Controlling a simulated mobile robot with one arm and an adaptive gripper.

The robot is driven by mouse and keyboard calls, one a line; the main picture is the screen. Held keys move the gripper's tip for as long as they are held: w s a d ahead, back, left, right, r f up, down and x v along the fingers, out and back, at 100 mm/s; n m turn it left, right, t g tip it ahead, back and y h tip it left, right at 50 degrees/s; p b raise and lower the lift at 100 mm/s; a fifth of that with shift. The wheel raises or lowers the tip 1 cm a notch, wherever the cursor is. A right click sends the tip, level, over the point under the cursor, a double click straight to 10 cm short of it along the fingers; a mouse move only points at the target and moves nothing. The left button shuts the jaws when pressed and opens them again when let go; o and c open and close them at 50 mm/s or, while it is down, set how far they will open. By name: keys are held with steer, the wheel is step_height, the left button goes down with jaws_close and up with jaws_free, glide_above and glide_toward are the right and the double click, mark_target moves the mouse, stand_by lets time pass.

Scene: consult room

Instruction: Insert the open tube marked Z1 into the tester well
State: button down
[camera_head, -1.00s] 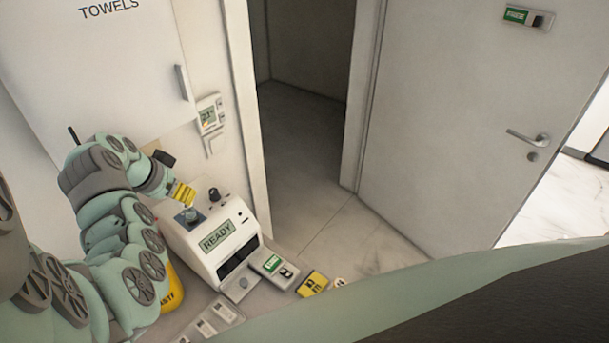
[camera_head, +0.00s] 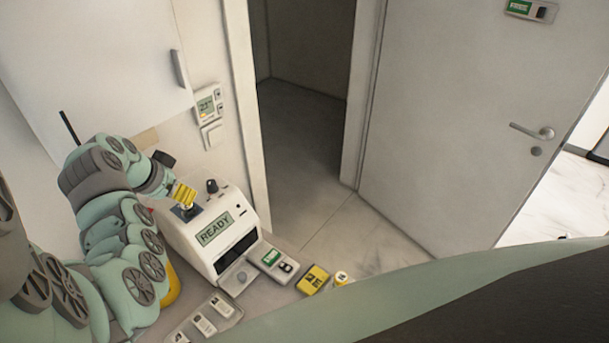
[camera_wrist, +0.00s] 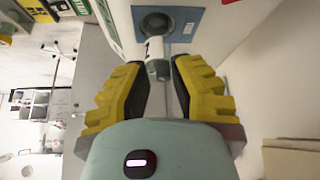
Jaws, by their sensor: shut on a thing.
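My gripper (camera_wrist: 160,90) has yellow ribbed fingers and is shut on a small pale tube (camera_wrist: 155,48) with a dark mark, only partly readable. In the wrist view the tube's far end overlaps the round well (camera_wrist: 178,26) in the tester's blue plate. I cannot tell whether the end is inside the well or just above it. The tester's screen reads READY.
A black knob (camera_head: 211,186) stands on the tester beside the well. In front are a tray with pale items (camera_head: 205,322), a device with a green label (camera_head: 271,258), a yellow box (camera_head: 312,280) and a small round container (camera_head: 341,278). A wall panel (camera_head: 209,102) is behind.

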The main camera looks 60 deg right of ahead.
steer(key=shift+f+b, duration=0.6)
steer(key=shift+f, duration=0.15)
steer(key=c, duration=0.8)
jaws_free()
